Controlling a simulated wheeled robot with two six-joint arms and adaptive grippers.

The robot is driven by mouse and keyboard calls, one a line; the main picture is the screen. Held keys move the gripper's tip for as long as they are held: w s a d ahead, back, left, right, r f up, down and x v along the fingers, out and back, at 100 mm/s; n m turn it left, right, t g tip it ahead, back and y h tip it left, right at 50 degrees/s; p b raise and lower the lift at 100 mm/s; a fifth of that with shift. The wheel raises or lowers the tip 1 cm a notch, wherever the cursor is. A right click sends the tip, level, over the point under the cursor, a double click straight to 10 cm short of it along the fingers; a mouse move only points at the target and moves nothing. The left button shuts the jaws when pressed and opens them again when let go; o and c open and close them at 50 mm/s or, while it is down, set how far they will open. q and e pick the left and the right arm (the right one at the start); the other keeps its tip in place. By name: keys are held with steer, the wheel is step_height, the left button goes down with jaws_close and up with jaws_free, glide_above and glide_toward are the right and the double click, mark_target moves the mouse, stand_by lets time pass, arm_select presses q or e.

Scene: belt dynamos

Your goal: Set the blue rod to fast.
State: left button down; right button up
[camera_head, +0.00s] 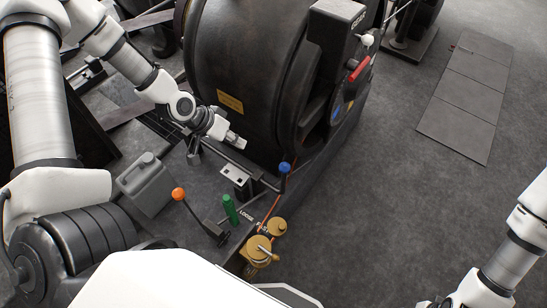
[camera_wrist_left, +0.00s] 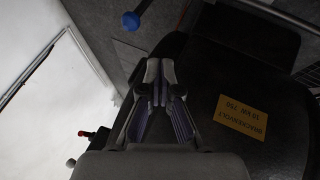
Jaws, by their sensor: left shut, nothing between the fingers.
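The blue rod (camera_head: 284,168) is a dark upright lever with a blue knob, in front of the big black dynamo (camera_head: 235,60). Its knob also shows at the top of the left wrist view (camera_wrist_left: 131,21). White words reading LOOSE (camera_head: 246,215) and FAST (camera_head: 262,227) are on the dark base, nearer to me than the rod. My left gripper (camera_head: 238,142) is shut and empty, left of and beyond the blue knob, apart from it. Its closed fingers (camera_wrist_left: 158,75) show in the wrist view. My right gripper (camera_head: 428,303) is mostly cut off at the bottom edge.
An orange-knobbed lever (camera_head: 178,194), a green handle (camera_head: 230,209), brass fittings (camera_head: 260,250) and a grey can (camera_head: 147,183) stand near the base. A red handle (camera_head: 359,69) is on the dynamo's right. The floor at right is clear around flat plates (camera_head: 466,95).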

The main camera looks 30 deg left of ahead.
arm_select(q)
steer(key=w+d+f+b, duration=0.4)
steer(key=d+f, duration=0.4)
steer(key=f, duration=0.1)
steer(key=shift+f, duration=0.15)
stand_by(0.4)
